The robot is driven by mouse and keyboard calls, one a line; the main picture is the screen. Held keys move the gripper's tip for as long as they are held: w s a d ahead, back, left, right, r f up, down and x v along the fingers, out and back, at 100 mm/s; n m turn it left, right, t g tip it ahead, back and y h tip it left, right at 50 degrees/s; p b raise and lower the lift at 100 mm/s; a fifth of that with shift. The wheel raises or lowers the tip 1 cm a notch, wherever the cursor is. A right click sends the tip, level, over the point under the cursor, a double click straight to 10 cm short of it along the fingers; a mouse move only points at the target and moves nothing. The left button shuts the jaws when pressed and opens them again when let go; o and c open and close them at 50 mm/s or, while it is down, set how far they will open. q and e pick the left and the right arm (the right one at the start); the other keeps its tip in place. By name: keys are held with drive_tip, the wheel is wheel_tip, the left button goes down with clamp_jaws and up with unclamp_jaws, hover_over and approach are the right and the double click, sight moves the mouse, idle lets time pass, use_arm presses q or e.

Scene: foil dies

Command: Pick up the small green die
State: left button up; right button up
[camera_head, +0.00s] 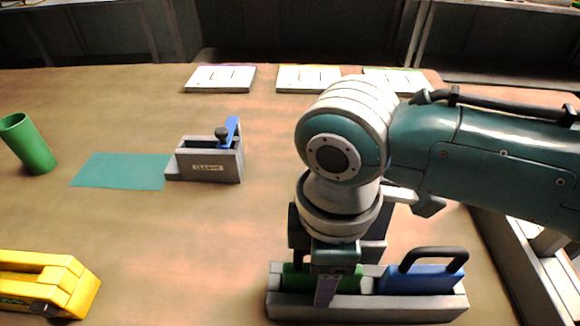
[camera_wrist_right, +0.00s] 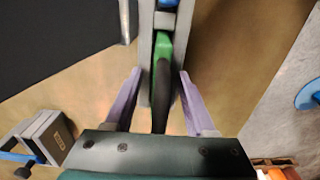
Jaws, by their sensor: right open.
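The small green die (camera_head: 292,275) sits in the left part of a grey rack (camera_head: 370,309) at the front, partly hidden by my right gripper (camera_head: 326,289). A blue die (camera_head: 420,281) with a black handle sits beside it in the same rack. In the right wrist view the green die (camera_wrist_right: 163,46) has a dark handle (camera_wrist_right: 160,105). There my right gripper (camera_wrist_right: 160,76) is open, with one purple finger on each side of the handle and a gap on both sides. My left gripper is not in view.
A grey press (camera_head: 208,167) with a blue lever stands left of the arm, next to a teal mat (camera_head: 120,171) and a green cup (camera_head: 32,147). A yellow tool (camera_head: 45,280) lies front left. White cards (camera_head: 220,78) line the back.

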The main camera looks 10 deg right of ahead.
drive_tip(key=shift+c, duration=0.3)
clamp_jaws()
idle(1.0)
